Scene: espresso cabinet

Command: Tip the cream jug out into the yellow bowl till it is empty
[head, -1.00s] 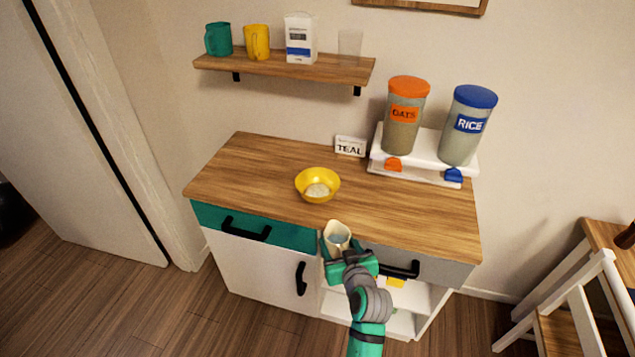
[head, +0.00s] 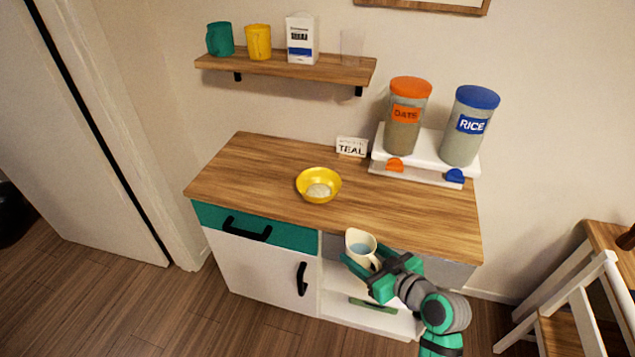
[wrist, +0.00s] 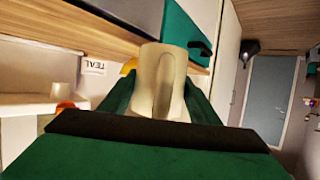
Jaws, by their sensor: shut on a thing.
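The cream jug (head: 359,240) is upright or nearly so, with a pale bluish liquid inside, just off the cabinet's front edge. My gripper (head: 372,270) is shut on it, with green fingers on either side. In the wrist view the jug (wrist: 162,80) stands between my fingers (wrist: 160,105), its handle towards the camera. The yellow bowl (head: 305,188) sits on the wooden top, left of and behind the jug, with something pale inside. In the wrist view only a sliver of yellow (wrist: 129,67) shows behind the jug.
The wooden worktop (head: 250,165) is clear around the bowl. An oats dispenser (head: 406,115) and a rice dispenser (head: 467,125) stand on a white stand at the back right, beside a TEAL card (head: 351,147). Mugs and a carton (head: 302,38) stand on the wall shelf (head: 285,68).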

